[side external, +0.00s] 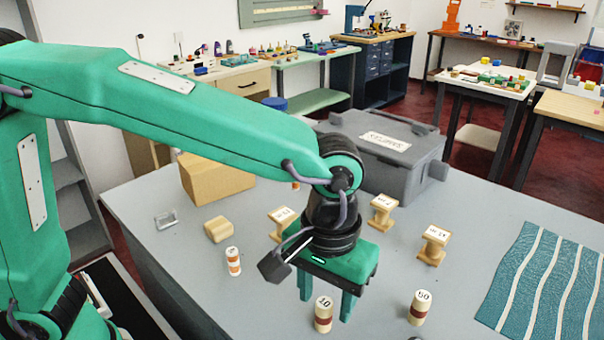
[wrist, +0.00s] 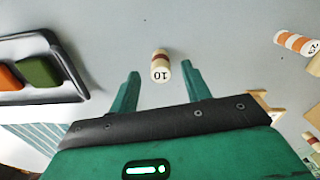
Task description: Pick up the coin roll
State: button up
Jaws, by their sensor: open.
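A cream coin roll marked 10 with a dark red band (side external: 323,322) stands on the grey counter near the front edge of the side view. It also shows in the wrist view (wrist: 160,61), between and a little beyond my fingertips. My gripper (side external: 327,297) is open and points down over the counter, its fingers either side of this roll and apparently not touching it. A similar roll marked 50 (side external: 419,310) stands to the right. A roll with orange bands (side external: 233,262) stands to the left; one marked 25 (wrist: 295,43) shows in the wrist view.
Labelled wooden stands (side external: 433,248) are behind my gripper, with a wooden block (side external: 219,229) and cardboard box (side external: 212,180) left. A grey case (side external: 398,150) is at the back, a teal striped mat (side external: 535,280) right. A dark tray (wrist: 72,52) lies left in the wrist view.

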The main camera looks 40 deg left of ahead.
aim_at(325, 302)
jog(key=shift+f, duration=1.95)
jog(key=shift+c, duration=0.2)
grip_shut()
